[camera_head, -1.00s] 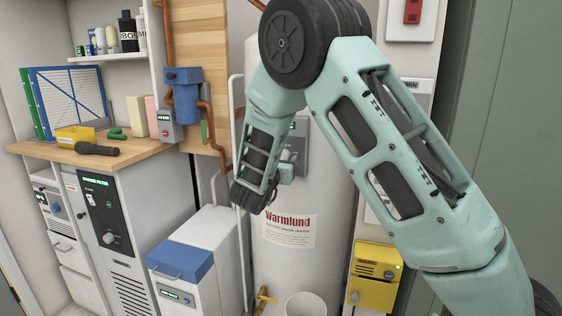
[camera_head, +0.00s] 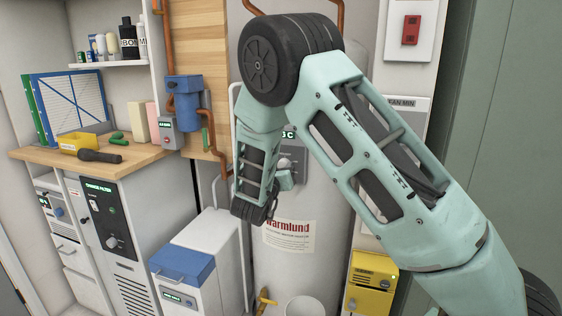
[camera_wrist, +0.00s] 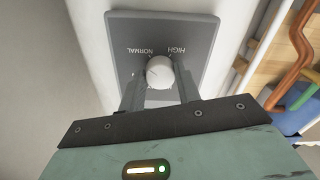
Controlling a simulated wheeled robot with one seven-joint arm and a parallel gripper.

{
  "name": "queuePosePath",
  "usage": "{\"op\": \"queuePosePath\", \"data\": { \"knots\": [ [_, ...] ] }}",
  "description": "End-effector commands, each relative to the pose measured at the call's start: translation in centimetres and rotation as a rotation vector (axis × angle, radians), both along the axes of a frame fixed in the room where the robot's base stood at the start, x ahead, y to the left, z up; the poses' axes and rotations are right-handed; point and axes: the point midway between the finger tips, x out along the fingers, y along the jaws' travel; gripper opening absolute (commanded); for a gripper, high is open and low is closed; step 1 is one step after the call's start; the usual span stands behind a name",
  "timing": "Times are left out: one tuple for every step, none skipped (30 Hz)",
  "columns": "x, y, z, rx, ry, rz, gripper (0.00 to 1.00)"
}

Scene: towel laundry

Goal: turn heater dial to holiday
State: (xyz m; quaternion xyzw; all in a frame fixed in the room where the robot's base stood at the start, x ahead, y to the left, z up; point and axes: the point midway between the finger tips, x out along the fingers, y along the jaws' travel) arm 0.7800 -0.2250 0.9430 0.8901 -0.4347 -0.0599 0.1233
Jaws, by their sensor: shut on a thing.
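The heater (camera_head: 315,230) is a tall white cylinder labelled Warmlund, partly hidden behind my arm. Its grey control panel (camera_head: 292,160) shows beside my forearm in the head view. In the wrist view the panel (camera_wrist: 190,25) appears upside down, with NORMAL and HIGH readable; other lettering is hidden by my fingers. The round white dial (camera_wrist: 159,72) sits between my fingertips. My gripper (camera_wrist: 160,88) is shut on the dial, one finger on each side. In the head view my gripper is mostly hidden by my arm.
A wooden counter (camera_head: 145,160) with a yellow bin (camera_head: 78,142) and a dark flashlight-like object (camera_head: 98,156) is at left. A blue-lidded white box (camera_head: 182,266) stands left of the heater, a yellow box (camera_head: 370,283) right of it. Copper pipes run nearby.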

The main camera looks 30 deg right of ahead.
Motion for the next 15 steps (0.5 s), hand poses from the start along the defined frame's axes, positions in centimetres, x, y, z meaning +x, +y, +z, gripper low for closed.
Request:
{"op": "queuePosePath", "data": {
  "knots": [
    [-0.03, 0.09, 0.59, -0.026, 0.038, 0.001, 0.10],
    [-0.03, 0.10, 0.61, -0.045, 0.061, 0.001, 0.10],
    [-0.04, 0.10, 0.59, -0.068, 0.091, 0.001, 0.10],
    [-0.04, 0.10, 0.63, -0.085, 0.113, 0.001, 0.10],
    [-0.04, 0.09, 0.61, -0.103, 0.136, 0.001, 0.10],
    [-0.05, 0.09, 0.59, -0.127, 0.167, 0.002, 0.10],
    [-0.05, 0.09, 0.60, -0.144, 0.189, 0.002, 0.10],
    [-0.06, 0.08, 0.57, -0.162, 0.212, 0.002, 0.10],
    [-0.07, 0.07, 0.59, -0.186, 0.242, 0.002, 0.10],
    [-0.07, 0.07, 0.59, -0.203, 0.264, 0.002, 0.10],
    [-0.08, 0.07, 0.56, -0.221, 0.287, 0.002, 0.10],
    [-0.09, 0.08, 0.57, -0.245, 0.317, 0.002, 0.10],
    [-0.10, 0.09, 0.55, -0.262, 0.339, 0.002, 0.10],
    [-0.11, 0.07, 0.52, -0.279, 0.361, 0.002, 0.10],
    [-0.10, 0.05, 0.55, -0.302, 0.390, 0.001, 0.10]
  ]
}}
